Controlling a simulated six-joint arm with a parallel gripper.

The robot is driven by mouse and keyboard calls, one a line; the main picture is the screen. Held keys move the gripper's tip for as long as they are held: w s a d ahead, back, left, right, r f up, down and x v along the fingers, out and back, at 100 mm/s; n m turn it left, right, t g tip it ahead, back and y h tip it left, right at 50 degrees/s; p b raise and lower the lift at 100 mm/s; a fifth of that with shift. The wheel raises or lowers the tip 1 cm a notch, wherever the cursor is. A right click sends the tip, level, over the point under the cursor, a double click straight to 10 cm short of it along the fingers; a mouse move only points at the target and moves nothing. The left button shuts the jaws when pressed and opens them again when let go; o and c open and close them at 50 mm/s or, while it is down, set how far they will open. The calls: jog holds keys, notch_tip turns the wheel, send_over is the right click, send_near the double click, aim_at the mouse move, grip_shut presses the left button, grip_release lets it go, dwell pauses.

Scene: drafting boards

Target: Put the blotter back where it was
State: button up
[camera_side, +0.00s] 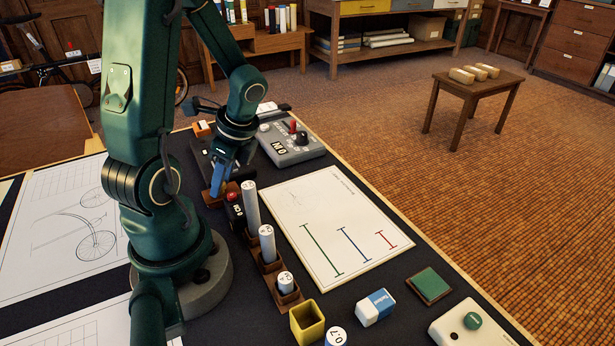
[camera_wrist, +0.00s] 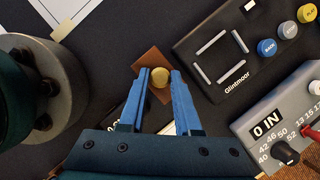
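A small brown square piece (camera_wrist: 146,60) with a round brass knob (camera_wrist: 160,79) lies at my fingertips in the wrist view; it may be the blotter, but I cannot be sure. In the side view the brown piece (camera_side: 211,200) is low on the dark mat, partly hidden by my gripper (camera_side: 218,182). My blue fingers (camera_wrist: 161,82) stand on both sides of the knob, pointing down. They are close to it, but whether they press on it does not show.
Beside it are a black "Glintmoor" device (camera_wrist: 232,52) and a grey dial box (camera_side: 290,146). White cylinders (camera_side: 251,208) stand in a wooden rack. A drawing sheet (camera_side: 335,215), yellow box (camera_side: 307,324), blue-white eraser (camera_side: 375,308) and green square pad (camera_side: 429,285) lie to the right.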

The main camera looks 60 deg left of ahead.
jog(key=o, duration=0.3)
jog(key=v, duration=1.1)
jog(key=w+d+r+n+t+h, duration=0.1)
jog(key=d+r+n+t+h, duration=0.2)
jog(key=d+n+t, duration=0.5)
jog(key=d+n, duration=0.1)
jog(key=d, duration=0.6)
jog(key=shift+w+d+t, duration=0.3)
jog(key=shift+w+t, duration=0.1)
